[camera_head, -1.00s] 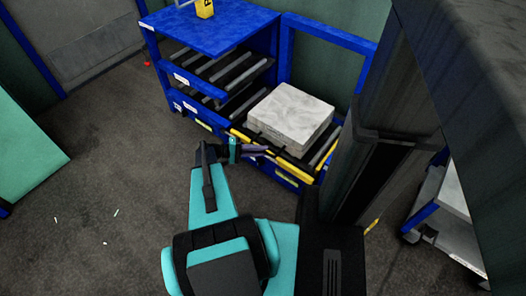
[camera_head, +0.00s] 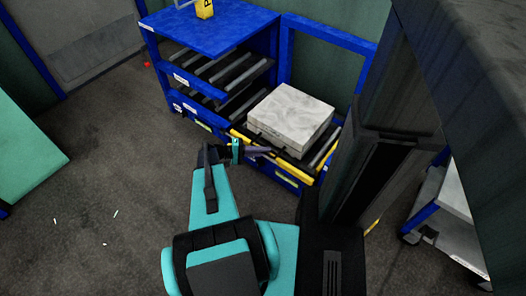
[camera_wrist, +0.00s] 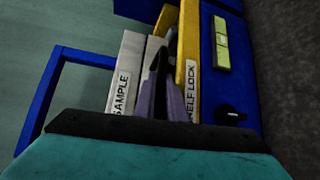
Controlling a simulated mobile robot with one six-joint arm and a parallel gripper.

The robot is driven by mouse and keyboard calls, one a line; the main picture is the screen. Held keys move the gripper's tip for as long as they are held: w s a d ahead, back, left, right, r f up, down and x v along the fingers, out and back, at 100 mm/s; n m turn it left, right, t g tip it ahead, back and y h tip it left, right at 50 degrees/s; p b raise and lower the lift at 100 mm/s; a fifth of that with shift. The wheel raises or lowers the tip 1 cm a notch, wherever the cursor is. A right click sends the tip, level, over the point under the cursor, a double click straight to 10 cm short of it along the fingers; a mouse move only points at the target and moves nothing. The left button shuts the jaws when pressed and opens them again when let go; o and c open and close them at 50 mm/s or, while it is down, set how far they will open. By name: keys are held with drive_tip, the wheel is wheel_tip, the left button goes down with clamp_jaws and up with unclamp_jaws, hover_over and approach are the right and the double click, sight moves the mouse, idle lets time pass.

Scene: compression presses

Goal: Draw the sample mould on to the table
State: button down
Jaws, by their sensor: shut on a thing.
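The sample mould (camera_head: 290,113) is a pale grey, square, two-layer block. It rests flat on the lower roller shelf of the blue rack. In the wrist view its side (camera_wrist: 128,65) carries a SAMPLE label. My gripper (camera_head: 266,152) is at the front edge of that shelf, just in front of the mould. In the wrist view the purple fingers (camera_wrist: 168,92) are between the mould and the yellow shelf lock bar (camera_wrist: 188,60), closed around a dark part that looks like the mould's handle. The fingers hide most of the grip.
The blue rack (camera_head: 215,33) has upper roller shelves at left and a blue frame (camera_head: 330,33) behind the mould. A dark column stands close on the right. A pale trolley (camera_head: 440,240) is at far right.

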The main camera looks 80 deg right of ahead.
drive_tip(key=shift+s+a, duration=0.4)
drive_tip(key=shift+s, duration=0.2)
drive_tip(key=shift+s+a, duration=0.35)
drive_tip(key=shift+s, duration=0.2)
drive_tip(key=c, duration=2.1)
unclamp_jaws()
drive_tip(key=shift+w+d, duration=0.1)
drive_tip(key=shift+w, duration=0.1)
drive_tip(key=p+v, duration=0.2)
drive_tip(key=v, duration=1.1)
drive_tip(key=shift+w, duration=0.3)
drive_tip(key=shift+r, duration=0.1)
